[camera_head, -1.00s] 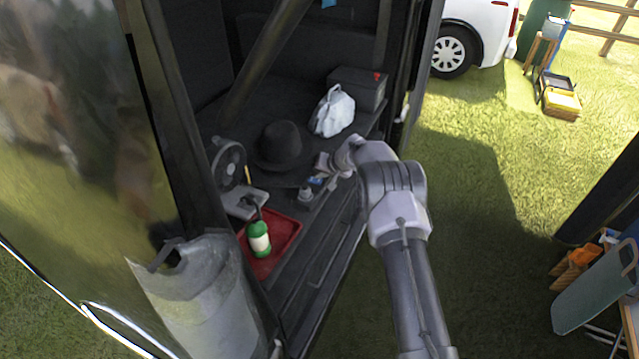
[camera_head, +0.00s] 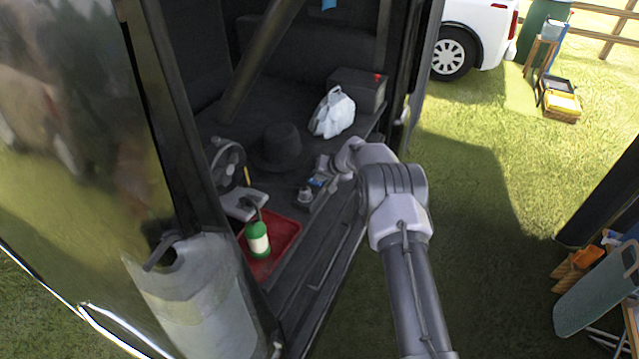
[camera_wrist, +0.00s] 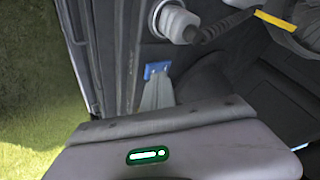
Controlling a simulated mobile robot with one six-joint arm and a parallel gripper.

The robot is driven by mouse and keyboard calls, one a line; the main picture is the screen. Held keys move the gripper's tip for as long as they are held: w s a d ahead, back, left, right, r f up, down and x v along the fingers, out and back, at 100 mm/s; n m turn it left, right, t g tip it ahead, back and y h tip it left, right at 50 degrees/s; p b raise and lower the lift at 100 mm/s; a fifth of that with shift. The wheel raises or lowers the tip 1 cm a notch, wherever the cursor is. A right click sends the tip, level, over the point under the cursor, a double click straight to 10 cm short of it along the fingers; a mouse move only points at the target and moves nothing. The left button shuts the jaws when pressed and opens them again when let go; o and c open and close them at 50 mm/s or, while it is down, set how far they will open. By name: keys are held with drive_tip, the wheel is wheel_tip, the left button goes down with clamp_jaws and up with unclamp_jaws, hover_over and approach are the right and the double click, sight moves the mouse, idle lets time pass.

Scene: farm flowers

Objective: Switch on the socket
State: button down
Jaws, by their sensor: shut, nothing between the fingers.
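The socket (camera_head: 316,188) is a narrow grey strip on the dark shelf of the open vehicle. It has a blue switch (camera_head: 318,183), which also shows in the wrist view (camera_wrist: 157,69). A round pale plug (camera_wrist: 176,22) with a dark cable sits at the strip's other end; it also shows in the head view (camera_head: 305,194). My gripper (camera_head: 323,167) is shut and empty, close by the blue switch. In the wrist view its pale fingers (camera_wrist: 157,88) reach right up to the switch. I cannot tell whether they touch it, or the switch's position.
A dark hat (camera_head: 280,146), a white bag (camera_head: 332,112) and a dark box (camera_head: 358,90) stand behind the socket. A fan (camera_head: 228,165) and a red tray (camera_head: 284,246) with a green-and-white bottle (camera_head: 257,239) lie to its left.

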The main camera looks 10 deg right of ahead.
sight(318, 183)
idle(0.6)
drive_tip(key=shift+r, duration=0.65)
drive_tip(key=shift+w+a+r, duration=0.1)
drive_tip(key=shift+w+a+r+p, duration=0.1)
drive_tip(key=shift+r+p, duration=0.4)
drive_tip(key=shift+r, duration=0.7)
drive_tip(key=shift+w+a+r+p, duration=0.1)
drive_tip(key=shift+r+p, duration=0.4)
drive_tip(key=shift+r, duration=0.7)
